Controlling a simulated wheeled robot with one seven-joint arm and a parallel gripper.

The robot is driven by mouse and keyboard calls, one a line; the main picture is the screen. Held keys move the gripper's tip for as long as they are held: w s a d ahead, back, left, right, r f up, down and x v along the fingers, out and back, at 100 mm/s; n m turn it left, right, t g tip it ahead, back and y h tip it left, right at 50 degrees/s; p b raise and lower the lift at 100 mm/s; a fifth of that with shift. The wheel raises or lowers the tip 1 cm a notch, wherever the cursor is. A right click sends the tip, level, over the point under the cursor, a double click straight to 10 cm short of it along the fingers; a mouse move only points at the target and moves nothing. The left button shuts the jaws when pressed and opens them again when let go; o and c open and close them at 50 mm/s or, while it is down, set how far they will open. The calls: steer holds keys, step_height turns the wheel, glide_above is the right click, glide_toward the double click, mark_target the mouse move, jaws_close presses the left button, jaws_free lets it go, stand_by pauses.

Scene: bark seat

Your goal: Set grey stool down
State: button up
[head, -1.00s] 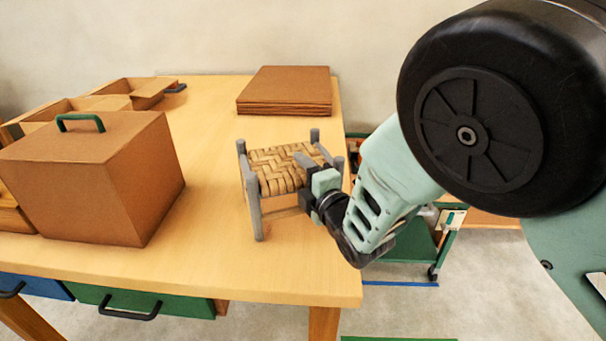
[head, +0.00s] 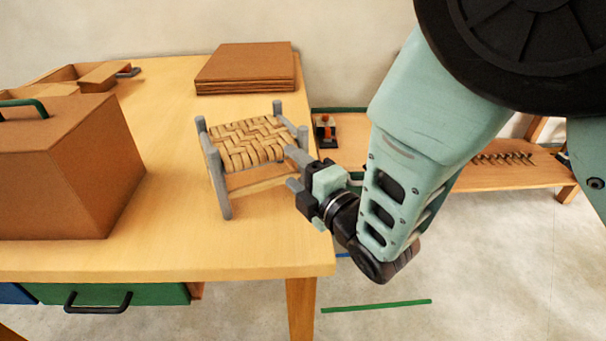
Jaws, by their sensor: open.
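The grey stool (head: 222,176) has grey legs and a woven tan seat (head: 248,142). It stands upright on the wooden table, left of my gripper. My gripper (head: 292,170) is open at the stool's right side, with its two grey fingers one above the other. The upper finger overlaps the front right corner of the stool in the picture; I cannot tell whether it touches. The stool's front right leg is mostly hidden behind my gripper.
The wooden table (head: 170,245) has free room in front of the stool. A large cardboard box (head: 60,165) with a green handle stands at left. Flat brown boards (head: 245,70) lie stacked behind. A low wooden bench (head: 500,172) stands at right.

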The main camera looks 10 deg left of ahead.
steer(key=shift+s+d, duration=0.5)
steer(key=s+d+r+m+g+h, duration=0.1)
steer(key=s+d+m+g+h, duration=1.1)
steer(key=s+d+m, duration=0.7)
steer(key=s+d, duration=0.2)
steer(key=d, duration=0.1)
steer(key=shift+s+d+r+m+g, duration=0.2)
steer(key=shift+d+m+g, duration=0.1)
steer(key=shift+d, duration=0.05)
step_height(320, 180, up, 3)
steer(key=p, duration=0.3)
steer(key=shift+r, duration=0.15)
